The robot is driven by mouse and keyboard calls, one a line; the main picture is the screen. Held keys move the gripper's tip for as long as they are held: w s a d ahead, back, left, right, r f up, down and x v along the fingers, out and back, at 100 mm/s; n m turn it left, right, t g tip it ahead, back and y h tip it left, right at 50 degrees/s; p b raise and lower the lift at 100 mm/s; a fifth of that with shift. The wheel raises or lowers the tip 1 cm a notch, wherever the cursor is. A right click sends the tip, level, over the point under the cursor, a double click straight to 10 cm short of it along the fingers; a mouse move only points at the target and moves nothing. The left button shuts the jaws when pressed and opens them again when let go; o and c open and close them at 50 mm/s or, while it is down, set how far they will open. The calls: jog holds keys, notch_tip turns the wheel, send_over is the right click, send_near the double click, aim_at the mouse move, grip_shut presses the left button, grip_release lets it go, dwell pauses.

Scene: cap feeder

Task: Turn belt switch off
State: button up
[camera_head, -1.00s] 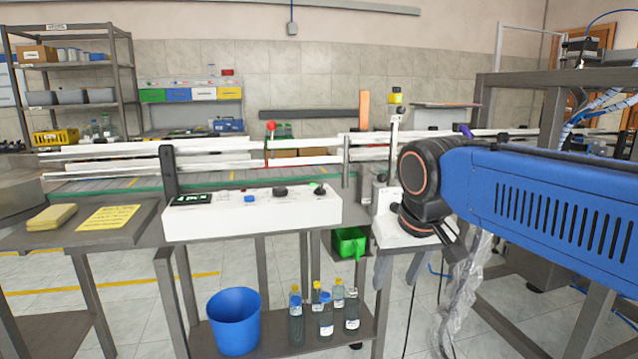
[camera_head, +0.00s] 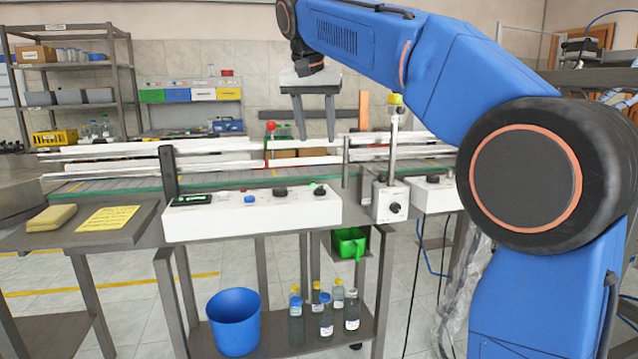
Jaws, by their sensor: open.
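A white control box (camera_head: 250,213) stands at the front of the conveyor belt (camera_head: 215,183). Its sloped top carries a small dark display (camera_head: 192,199), a blue button (camera_head: 249,199), a black knob (camera_head: 280,192) and another black knob (camera_head: 320,191) with a green spot by it. Which of these is the belt switch I cannot tell, as the labels are too small. My gripper (camera_head: 316,138) hangs above and behind the box's right part in the picture, fingers pointing down, open and empty. It touches no control.
A smaller grey box with a black knob (camera_head: 394,208) stands right of the control box, below a post with a yellow top (camera_head: 395,100). A yellow sponge (camera_head: 51,218) and yellow note (camera_head: 108,218) lie at left. A blue bin (camera_head: 235,320) and several bottles (camera_head: 325,315) stand below.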

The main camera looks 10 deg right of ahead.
jog(key=w, duration=0.1)
send_near(320, 186)
jog(key=x, duration=0.8)
jog(key=shift+s+f, duration=0.15)
dwell(0.3)
jog(key=c, duration=1)
